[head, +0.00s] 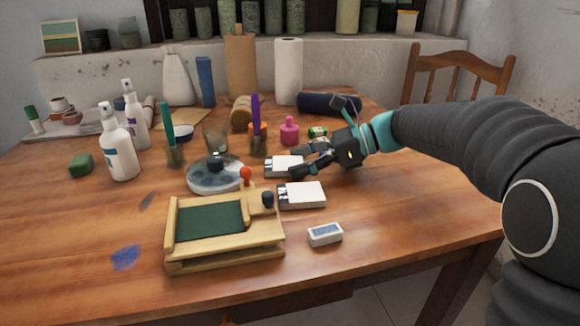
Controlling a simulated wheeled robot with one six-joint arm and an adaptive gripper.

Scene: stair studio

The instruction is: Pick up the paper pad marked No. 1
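Two small white paper pads with dark left ends lie on the wooden table. The farther pad (283,163) is partly covered by my gripper, and the nearer pad (304,195) lies just in front of it. Any number on either pad is too small to read. My gripper (300,161) reaches in from the right, low over the right part of the farther pad. Its dark fingers are spread apart. Whether they touch the pad cannot be told.
A wooden frame with a green panel (210,222) and a small white box (325,234) stand in front. A round glass dish (215,176) and a red-knobbed stamp (246,175) are to the left. A pink bottle (289,131) stands behind. The table's right front is clear.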

